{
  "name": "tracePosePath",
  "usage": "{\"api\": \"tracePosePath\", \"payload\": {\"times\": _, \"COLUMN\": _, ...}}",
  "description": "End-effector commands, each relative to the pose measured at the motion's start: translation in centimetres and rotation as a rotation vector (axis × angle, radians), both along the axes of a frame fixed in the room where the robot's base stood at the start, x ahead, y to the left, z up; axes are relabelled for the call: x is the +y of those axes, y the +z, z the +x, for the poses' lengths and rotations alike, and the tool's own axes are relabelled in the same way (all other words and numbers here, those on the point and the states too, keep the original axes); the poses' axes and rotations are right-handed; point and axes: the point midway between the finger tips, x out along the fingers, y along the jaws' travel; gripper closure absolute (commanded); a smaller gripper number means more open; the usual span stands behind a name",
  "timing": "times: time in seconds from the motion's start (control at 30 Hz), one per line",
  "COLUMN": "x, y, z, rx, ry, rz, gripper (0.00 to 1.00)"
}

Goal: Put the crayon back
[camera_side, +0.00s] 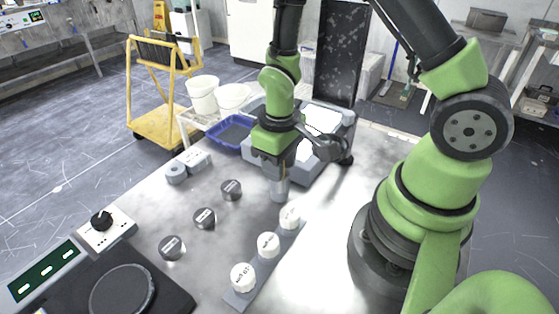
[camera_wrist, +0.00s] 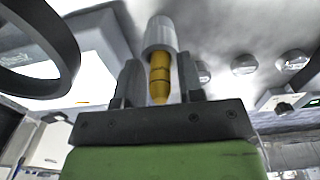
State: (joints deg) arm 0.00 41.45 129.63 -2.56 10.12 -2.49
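The yellow crayon (camera_wrist: 159,80) stands in a light grey cylindrical holder (camera_wrist: 160,36), its tapered end towards my gripper's palm. My gripper (camera_wrist: 160,68) is around the crayon, one finger on each side. A narrow gap seems to show on both sides of the crayon, so the fingers look open. In the side view, my gripper (camera_side: 281,172) points down over the grey holder (camera_side: 280,190), which stands on the metal table. The crayon itself is hidden in that view.
Several white round-topped pieces (camera_side: 268,244) stand in a row on a grey strip, close in front of the holder. Dark discs (camera_side: 204,217) lie to the left. A polishing platen (camera_side: 122,290) is front left.

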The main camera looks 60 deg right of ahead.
Motion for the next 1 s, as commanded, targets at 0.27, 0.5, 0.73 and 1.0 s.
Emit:
{"api": "tracePosePath", "payload": {"times": 0.27, "x": 0.0, "y": 0.0, "z": 0.0, "rx": 0.000, "ry": 0.000, "rz": 0.000, "gripper": 0.56}}
{"api": "tracePosePath", "payload": {"times": 0.5, "x": 0.0, "y": 1.8, "z": 0.1, "rx": -0.006, "ry": 0.000, "rz": 0.000, "gripper": 0.56}}
{"api": "tracePosePath", "payload": {"times": 0.73, "x": 0.0, "y": 6.2, "z": 0.1, "rx": -0.009, "ry": -0.001, "rz": 0.000, "gripper": 0.56}}
{"api": "tracePosePath", "payload": {"times": 1.0, "x": 0.0, "y": 10.9, "z": 0.1, "rx": -0.006, "ry": 0.001, "rz": -0.001, "gripper": 0.56}}
